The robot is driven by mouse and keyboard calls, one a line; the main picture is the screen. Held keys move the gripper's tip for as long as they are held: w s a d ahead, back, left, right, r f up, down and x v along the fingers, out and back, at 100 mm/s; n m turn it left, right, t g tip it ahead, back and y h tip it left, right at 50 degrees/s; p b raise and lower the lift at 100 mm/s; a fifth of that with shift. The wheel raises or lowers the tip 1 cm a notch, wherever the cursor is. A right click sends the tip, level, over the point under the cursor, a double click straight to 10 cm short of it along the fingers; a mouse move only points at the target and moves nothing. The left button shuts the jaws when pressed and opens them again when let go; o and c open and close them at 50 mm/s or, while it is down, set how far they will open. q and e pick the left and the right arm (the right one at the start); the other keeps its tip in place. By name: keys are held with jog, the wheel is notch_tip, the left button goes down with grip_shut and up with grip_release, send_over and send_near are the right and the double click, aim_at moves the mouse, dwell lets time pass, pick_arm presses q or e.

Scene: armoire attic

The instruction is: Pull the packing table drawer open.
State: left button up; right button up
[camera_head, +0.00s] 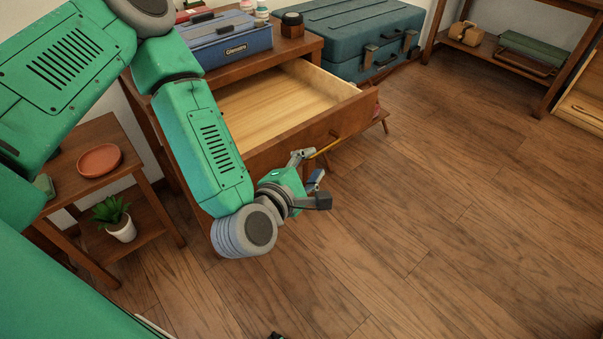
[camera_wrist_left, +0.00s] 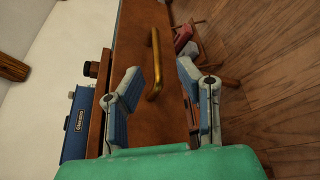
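The packing table (camera_head: 312,45) is brown wood, and its drawer (camera_head: 285,100) stands pulled out, with a pale, empty inside showing. A brass bar handle (camera_head: 326,147) is on the drawer front (camera_head: 352,117). My left gripper (camera_head: 310,170) is at the drawer front, beside the handle. In the left wrist view the handle (camera_wrist_left: 156,62) stands upright in the picture, between and partly beyond the spread fingers (camera_wrist_left: 160,78). The fingers are apart, with gaps to the handle on both sides. My left arm covers the drawer's left part.
A blue toolbox (camera_head: 225,45) and small jars sit on the table top. A teal case (camera_head: 350,30) stands behind. A side table at left holds a terracotta dish (camera_head: 99,160) and a potted plant (camera_head: 120,229). The wooden floor (camera_head: 450,230) at right is clear.

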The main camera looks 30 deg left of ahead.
pick_arm(q)
jog(key=v, duration=0.2)
jog(key=d+v, duration=0.1)
jog(key=v, duration=0.2)
jog(key=shift+r, duration=0.1)
pick_arm(e)
jog(key=shift+d+f, duration=0.15)
jog(key=shift+d, duration=0.2)
pick_arm(q)
jog(key=shift+a, duration=0.3)
pick_arm(e)
jog(key=shift+a, duration=0.3)
